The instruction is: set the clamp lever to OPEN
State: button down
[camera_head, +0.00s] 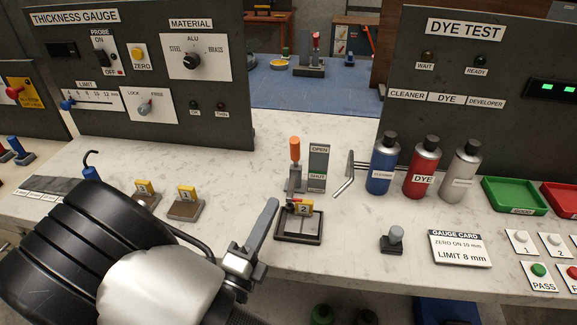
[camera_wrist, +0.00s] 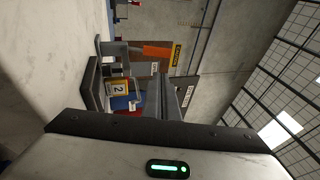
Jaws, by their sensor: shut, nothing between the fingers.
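The clamp lever (camera_head: 295,150) has an orange handle and stands upright on a grey metal base on the white bench. Its handle also shows in the wrist view (camera_wrist: 157,50). A grey plate (camera_head: 319,158) to its right reads OPEN at the top and SHUT lower down. The handle's top is slightly higher than the OPEN word. My gripper (camera_head: 272,205) is shut and empty, to the left of and nearer than the lever, apart from it. My gripper's fingers also show in the wrist view (camera_wrist: 168,92).
A dark tray (camera_head: 299,238) with a yellow tag 2 (camera_head: 304,208) sits in front of the lever. The gauge panel (camera_head: 130,120) rises behind.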

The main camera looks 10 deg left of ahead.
aim_at(292, 150)
jog(key=shift+s+a+f+n+y, duration=0.2)
jog(key=shift+a+f+n+y, duration=0.15)
jog(key=shift+a+n, duration=0.2)
jog(key=x, duration=0.4)
jog(key=b+x, duration=0.1)
jog(key=x, duration=0.9)
jog(key=shift+r, duration=0.3)
jog(key=shift+a+r, duration=0.1)
